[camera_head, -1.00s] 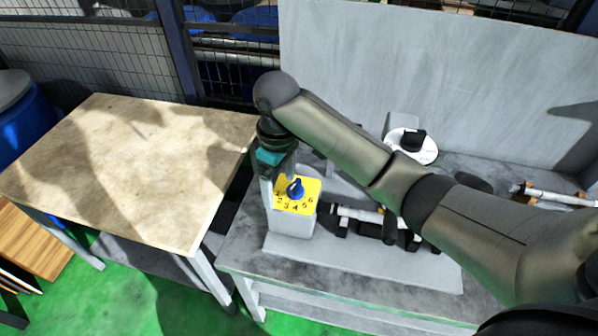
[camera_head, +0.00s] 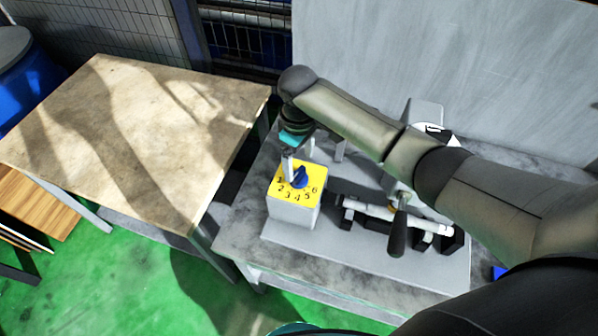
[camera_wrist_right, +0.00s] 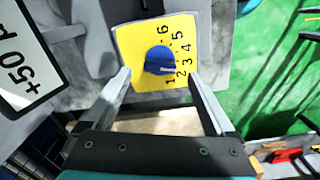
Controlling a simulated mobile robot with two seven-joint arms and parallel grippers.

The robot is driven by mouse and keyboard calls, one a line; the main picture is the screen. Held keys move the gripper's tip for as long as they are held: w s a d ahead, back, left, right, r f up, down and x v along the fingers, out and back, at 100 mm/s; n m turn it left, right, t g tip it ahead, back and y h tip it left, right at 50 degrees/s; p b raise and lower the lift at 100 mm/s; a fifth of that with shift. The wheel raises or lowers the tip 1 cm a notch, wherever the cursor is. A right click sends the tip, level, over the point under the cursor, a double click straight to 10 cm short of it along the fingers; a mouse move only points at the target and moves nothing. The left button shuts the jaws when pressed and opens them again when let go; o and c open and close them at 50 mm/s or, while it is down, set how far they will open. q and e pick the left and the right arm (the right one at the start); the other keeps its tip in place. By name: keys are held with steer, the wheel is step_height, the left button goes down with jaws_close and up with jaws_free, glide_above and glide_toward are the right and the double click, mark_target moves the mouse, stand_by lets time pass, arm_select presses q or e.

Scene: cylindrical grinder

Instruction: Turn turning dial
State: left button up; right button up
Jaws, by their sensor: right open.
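The turning dial is a blue knob (camera_head: 299,178) on a yellow plate (camera_head: 312,184) numbered 1 to 6, on top of a light grey box (camera_head: 293,211). In the right wrist view the knob (camera_wrist_right: 159,60) is just beyond the fingertips, between their lines. My right gripper (camera_head: 297,164) is open above the plate, with one finger visible at the knob's left. The right wrist view shows both fingers (camera_wrist_right: 160,75) spread and empty. I cannot tell whether a fingertip touches the plate, nor which number the knob points to. My left gripper is not in view.
The box stands on a grey machine base with a dark-handled lever (camera_head: 398,232) and a light cylindrical bar (camera_head: 385,215) to its right. A bare table (camera_head: 130,130) stands at the left. A tall grey panel (camera_head: 480,75) rises behind.

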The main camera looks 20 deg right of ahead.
mark_target(299, 172)
step_height(299, 172, down, 4)
steer(key=shift+f, duration=0.15)
steer(key=shift+f+b, duration=0.3)
steer(key=shift+f, duration=0.25)
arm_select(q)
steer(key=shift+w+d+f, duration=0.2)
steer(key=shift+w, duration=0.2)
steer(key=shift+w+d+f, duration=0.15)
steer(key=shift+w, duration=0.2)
arm_select(e)
steer(key=shift+c, duration=0.3)
steer(key=c, duration=1.3)
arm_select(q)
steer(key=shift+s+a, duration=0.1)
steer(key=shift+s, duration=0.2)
arm_select(e)
steer(key=shift+o, duration=0.2)
